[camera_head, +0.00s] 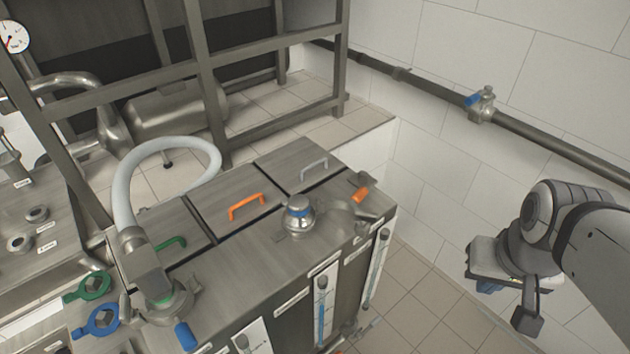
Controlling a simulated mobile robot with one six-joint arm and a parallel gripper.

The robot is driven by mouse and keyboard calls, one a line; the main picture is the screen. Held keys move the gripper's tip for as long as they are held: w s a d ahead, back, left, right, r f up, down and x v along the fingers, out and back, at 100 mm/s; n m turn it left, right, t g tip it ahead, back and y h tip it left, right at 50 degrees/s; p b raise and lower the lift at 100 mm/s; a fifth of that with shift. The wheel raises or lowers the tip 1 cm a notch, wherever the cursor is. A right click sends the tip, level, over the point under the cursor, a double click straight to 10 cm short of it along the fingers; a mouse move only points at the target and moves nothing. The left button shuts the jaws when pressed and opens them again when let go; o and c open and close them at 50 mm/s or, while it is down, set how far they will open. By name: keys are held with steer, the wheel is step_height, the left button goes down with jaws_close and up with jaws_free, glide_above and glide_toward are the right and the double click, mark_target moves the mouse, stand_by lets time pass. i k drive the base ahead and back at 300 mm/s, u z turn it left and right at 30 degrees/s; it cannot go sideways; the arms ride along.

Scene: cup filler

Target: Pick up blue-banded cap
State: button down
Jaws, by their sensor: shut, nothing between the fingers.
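The blue-banded cap (299,214) is a domed metal cap with a blue band round its upper part. It sits upright on the top of the steel tank unit (250,255), near the front edge and in front of the orange and grey lid handles. My gripper (527,317) hangs at the right side of the view, well to the right of the cap and clear of the unit. It points downward over the tiled floor, is shut and holds nothing. Its fingertips are small and partly hidden by its own body.
Lids with green, orange (246,206) and grey (314,166) handles lie behind the cap. An orange-handled valve (361,190) stands right of it. A white hose (122,190) joins a fitting at left. Blue and green ring handles lie at far left. Space between gripper and unit is free.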

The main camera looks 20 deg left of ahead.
mark_target(298, 214)
steer(key=u, duration=0.35)
steer(key=k, duration=1.25)
steer(key=u, duration=0.55)
steer(key=i, duration=1)
steer(key=u, duration=0.45)
